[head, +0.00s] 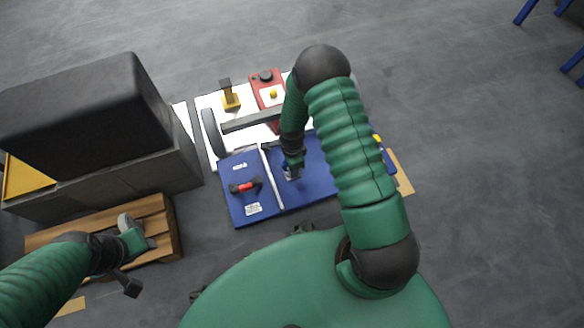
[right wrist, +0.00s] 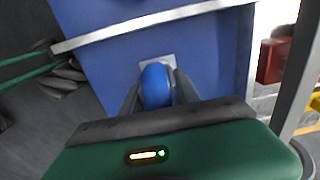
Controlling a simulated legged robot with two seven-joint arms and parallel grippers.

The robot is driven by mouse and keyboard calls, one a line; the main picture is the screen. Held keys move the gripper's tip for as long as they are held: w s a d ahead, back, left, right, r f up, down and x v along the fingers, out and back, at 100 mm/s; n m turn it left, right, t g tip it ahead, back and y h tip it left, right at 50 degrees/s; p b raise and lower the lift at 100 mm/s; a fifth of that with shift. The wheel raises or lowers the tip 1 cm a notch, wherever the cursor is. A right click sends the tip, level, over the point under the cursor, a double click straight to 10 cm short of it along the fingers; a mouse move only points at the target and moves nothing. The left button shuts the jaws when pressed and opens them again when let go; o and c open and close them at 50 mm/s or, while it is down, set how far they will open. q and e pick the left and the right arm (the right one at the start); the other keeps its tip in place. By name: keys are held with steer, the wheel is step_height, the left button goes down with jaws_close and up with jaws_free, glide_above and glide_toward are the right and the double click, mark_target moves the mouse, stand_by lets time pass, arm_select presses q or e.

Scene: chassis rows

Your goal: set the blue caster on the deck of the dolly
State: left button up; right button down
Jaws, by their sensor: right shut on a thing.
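The blue caster (right wrist: 156,85) sits between the fingers of my right gripper (right wrist: 157,92), which is shut on it. Its pale mounting plate (right wrist: 144,60) shows just beyond the blue wheel. In the head view my right gripper (head: 292,172) points down over a flat blue surface (head: 312,168), which looks like the dolly's deck. I cannot tell whether the caster touches this surface. My left gripper (head: 130,265) hangs at the lower left over a wooden pallet, away from the blue surface; its jaw opening is unclear.
A white strip (head: 272,180) crosses the blue surface. A black-and-red handle-like part (head: 245,186) lies left of it. A red item (head: 268,88) and a yellow-based block (head: 230,98) stand behind. A large dark box (head: 80,115) stands left, near the wooden pallet (head: 160,215).

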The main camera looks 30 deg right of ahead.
steer(key=c, duration=0.9)
jaws_free()
steer(key=shift+r, duration=0.15)
step_height(320, 180, up, 12)
steer(key=p, duration=0.8)
steer(key=s+a+r+n+t, duration=0.1)
steer(key=s+a+r+n, duration=0.1)
steer(key=r+n, duration=0.5)
steer(key=s+a+r+n, duration=0.3)
steer(key=s+r+n, duration=0.1)
steer(key=r+n, duration=0.3)
steer(key=s+a+r+n+t, duration=0.1)
steer(key=s+a+r+n, duration=0.1)
steer(key=r+n, duration=0.4)
step_height(320, 180, up, 2)
steer(key=shift+s+a+r+n+t, duration=0.1)
steer(key=shift+s+a+n+t, duration=0.25)
steer(key=shift+s, duration=0.35)
